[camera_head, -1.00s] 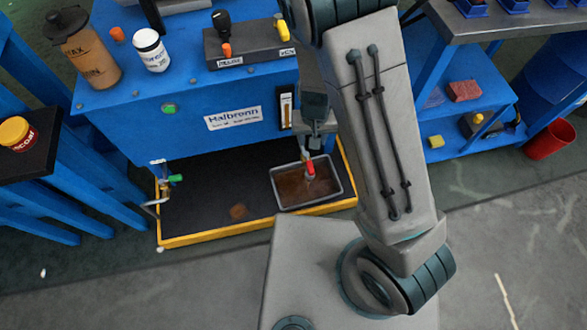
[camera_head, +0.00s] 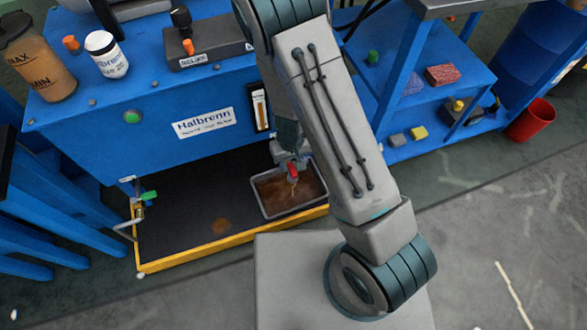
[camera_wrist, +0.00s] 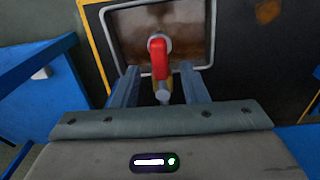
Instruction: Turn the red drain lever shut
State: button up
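The red drain lever (camera_head: 292,170) shows above a grey tray (camera_head: 257,200) holding brown liquid, at the foot of the blue Halbrenn unit. In the wrist view the lever (camera_wrist: 159,58) points toward me from a pale round fitting, with a yellowish part and a metal end close below it. My gripper (camera_wrist: 159,72) is open, with one finger on each side of the lever's line. I see gaps between the fingers and the lever; how deep it sits between them is unclear. In the head view my arm and gripper partly cover the space just above the lever.
A green-handled valve (camera_head: 148,196) is at the left of the black drip floor, which has a yellow rim (camera_head: 200,255). Bottles and a control box (camera_head: 205,50) stand on the unit's top. A blue shelf (camera_head: 400,95) and a red bucket (camera_head: 530,120) are at right.

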aim_at(290, 166)
jog(key=shift+f+b, duration=0.35)
jog(key=shift+f, duration=0.85)
